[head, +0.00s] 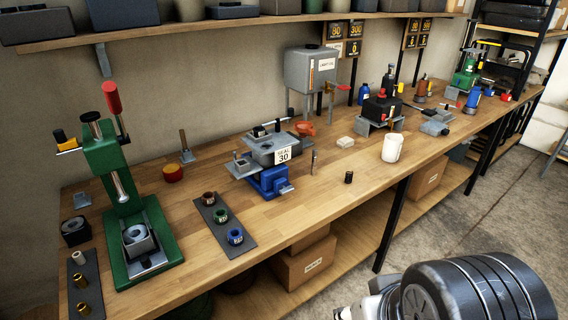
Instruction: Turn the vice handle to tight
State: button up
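A blue vice (266,181) stands on the wooden workbench (330,200), left of the picture's middle. Its grey jaws are around or under a dark grey block with a white label (283,155) reading "SEAL 30"; I cannot tell how firmly the block is held. A small grey part sticks out low at the vice's front right and may be the handle; it is too small to tell, as is its turned position. A dark rounded part of my own arm fills the bottom right corner, well apart from the vice. My gripper's fingers are not in view.
A green press (150,215) with a red-topped lever stands to the left. A dark strip with several coloured rings (222,226) lies between press and vice. A white cup (392,148) and small black cylinder (348,177) stand to the right. The bench front edge near the vice is clear.

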aim_at(285, 190)
jog(key=k+j, duration=0.2)
jog(key=j, duration=0.15)
jog(key=k+j, duration=0.2)
jog(key=i+j+z, duration=0.1)
jog(key=i+z, duration=0.25)
jog(key=i+j+z, duration=0.25)
jog(key=i+z, duration=0.15)
jog(key=i, duration=0.15)
